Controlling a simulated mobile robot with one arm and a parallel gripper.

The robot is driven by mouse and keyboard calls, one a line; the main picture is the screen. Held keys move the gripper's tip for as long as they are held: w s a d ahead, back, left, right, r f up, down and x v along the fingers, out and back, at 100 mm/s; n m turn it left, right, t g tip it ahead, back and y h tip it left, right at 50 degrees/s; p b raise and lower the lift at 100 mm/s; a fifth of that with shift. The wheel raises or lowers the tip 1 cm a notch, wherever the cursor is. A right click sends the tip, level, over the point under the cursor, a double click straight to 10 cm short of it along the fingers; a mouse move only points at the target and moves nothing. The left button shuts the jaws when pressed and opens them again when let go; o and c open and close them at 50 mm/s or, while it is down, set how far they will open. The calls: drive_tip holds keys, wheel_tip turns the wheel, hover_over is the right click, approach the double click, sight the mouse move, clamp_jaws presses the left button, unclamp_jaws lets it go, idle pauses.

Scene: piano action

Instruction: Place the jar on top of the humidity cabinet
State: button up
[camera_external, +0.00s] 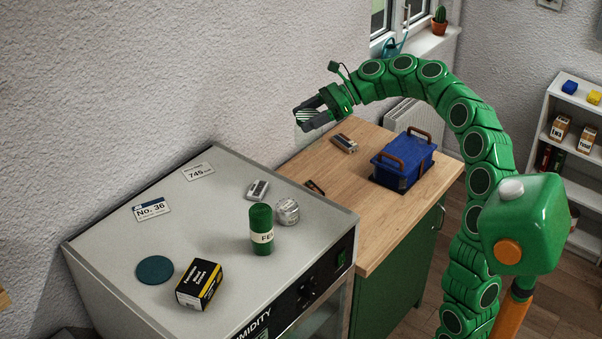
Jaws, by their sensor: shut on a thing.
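The humidity cabinet (215,225) is the grey box at lower left, with lettering reading "MIDITY" on its front edge. My gripper (312,114) is in the air above and behind the cabinet's far right corner, near the wall. It is shut on a small light-and-dark striped thing (303,116), mostly hidden by the fingers. I cannot tell for sure whether this is the jar. A small round silvery container (288,211) stands on the cabinet top, well below my gripper.
The cabinet's middle has bare room.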

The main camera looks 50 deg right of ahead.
drive_tip(key=w+a+n+g+y, duration=0.1)
drive_tip(key=w+a, duration=0.3)
drive_tip(key=a, duration=0.8)
drive_tip(key=w+a+n+g, duration=0.1)
drive_tip(key=w+a+n, duration=0.15)
drive_tip(key=a, duration=0.95)
drive_tip(key=shift+m, duration=0.45)
drive_tip(key=shift+w+f, duration=0.15)
drive_tip(key=shift+f, duration=2.3)
drive_tip(key=shift+w+f, duration=0.15)
drive_tip(key=shift+f, duration=2.35)
drive_tip(key=shift+w+f, duration=0.15)
drive_tip(key=shift+f, duration=2.3)
drive_tip(key=shift+f, duration=0.1)
drive_tip(key=o, duration=1.6)
drive_tip(key=shift+c, duration=0.2)
drive_tip(key=v, duration=1.2)
